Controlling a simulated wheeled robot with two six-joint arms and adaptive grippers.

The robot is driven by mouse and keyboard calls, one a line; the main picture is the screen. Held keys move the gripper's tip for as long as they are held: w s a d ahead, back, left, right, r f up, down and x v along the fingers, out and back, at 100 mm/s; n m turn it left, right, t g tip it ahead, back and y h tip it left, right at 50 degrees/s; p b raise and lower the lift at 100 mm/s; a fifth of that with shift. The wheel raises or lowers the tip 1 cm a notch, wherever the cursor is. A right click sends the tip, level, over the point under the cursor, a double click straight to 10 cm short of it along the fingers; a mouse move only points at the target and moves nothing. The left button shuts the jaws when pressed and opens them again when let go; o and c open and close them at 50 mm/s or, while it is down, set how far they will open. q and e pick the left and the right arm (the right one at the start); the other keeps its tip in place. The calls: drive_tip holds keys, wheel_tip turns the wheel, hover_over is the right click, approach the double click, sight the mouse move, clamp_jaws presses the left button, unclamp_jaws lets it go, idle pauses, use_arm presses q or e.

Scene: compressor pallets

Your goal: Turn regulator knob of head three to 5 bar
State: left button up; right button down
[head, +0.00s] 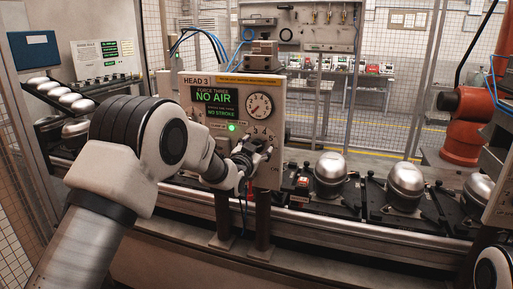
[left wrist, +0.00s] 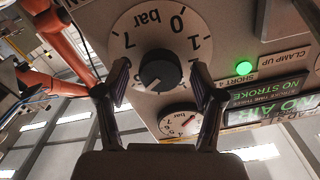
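The head three panel (head: 275,92) stands upright in the middle of the head view, its screen reading NO AIR and NO STROKE. The dark regulator knob (left wrist: 160,70) sits on a white bar dial (left wrist: 122,24), upside down in the left wrist view; 0, 1 and 7 are readable. A small pale mark on the knob points to the picture's lower left; its exact reading is unclear. My left gripper (left wrist: 160,75) is open, fingers on both sides of the knob with visible gaps. In the head view the gripper (head: 252,152) hides the knob. My right gripper is not in view.
A pressure gauge (head: 260,106) with a red needle is above the dial. A green lamp (head: 232,127) is lit beside it. Silver domed compressors (head: 331,174) stand on pallets along the conveyor to the right. An orange robot arm (head: 462,125) is at the far right.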

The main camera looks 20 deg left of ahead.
use_arm(q)
drive_tip(key=s, duration=1.2)
drive_tip(key=shift+a, duration=0.2)
drive_tip(key=shift+f, duration=0.1)
